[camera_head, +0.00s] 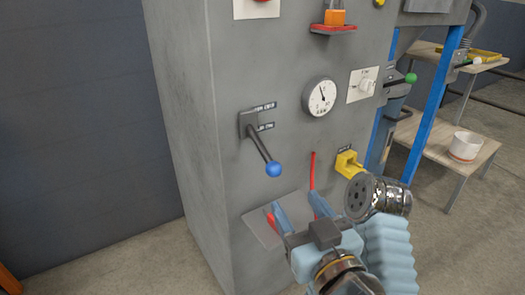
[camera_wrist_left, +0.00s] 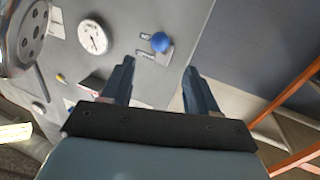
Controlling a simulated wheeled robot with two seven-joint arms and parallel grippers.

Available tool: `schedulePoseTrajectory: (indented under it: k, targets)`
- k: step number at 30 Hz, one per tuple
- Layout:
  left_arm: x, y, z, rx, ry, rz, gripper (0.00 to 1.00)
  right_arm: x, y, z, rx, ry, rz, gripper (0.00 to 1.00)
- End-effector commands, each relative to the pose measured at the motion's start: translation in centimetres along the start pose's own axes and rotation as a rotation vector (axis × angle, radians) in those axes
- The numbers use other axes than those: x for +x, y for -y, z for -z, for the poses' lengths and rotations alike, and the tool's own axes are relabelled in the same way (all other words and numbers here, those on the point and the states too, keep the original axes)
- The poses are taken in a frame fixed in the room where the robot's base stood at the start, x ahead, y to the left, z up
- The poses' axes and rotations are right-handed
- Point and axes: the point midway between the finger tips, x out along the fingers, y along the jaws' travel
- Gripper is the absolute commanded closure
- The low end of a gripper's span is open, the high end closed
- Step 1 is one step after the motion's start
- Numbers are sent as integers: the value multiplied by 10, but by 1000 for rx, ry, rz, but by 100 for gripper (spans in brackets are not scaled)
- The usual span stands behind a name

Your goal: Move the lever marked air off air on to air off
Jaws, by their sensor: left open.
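A lever with a blue ball knob (camera_head: 273,168) sticks out of the front of the grey cabinet (camera_head: 225,60). It slopes down and right from a dark mount (camera_head: 248,122), beside two small dark labels (camera_head: 264,107) whose words are too small to read surely. My left gripper (camera_head: 294,205) is open and empty, below and right of the knob and apart from it. In the left wrist view the blue knob (camera_wrist_left: 160,41) shows beyond the gap between the open fingers (camera_wrist_left: 158,75). My right gripper is not seen.
A green-knobbed lever (camera_head: 411,78) and blue post (camera_head: 432,105) stand further right.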

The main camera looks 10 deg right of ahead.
Motion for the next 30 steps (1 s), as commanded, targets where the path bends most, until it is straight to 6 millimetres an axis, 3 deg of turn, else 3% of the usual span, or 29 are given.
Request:
schedulePoseTrajectory:
  k: [5,15,21,30]
  targets:
    - [12,0,0,-1,0,4,40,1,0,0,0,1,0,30]
    - [88,1,0,0,-1,5,40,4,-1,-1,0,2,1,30]
    - [122,0,0,0,0,2,40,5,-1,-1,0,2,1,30]
    - [137,0,1,0,-1,0,40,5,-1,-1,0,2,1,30]
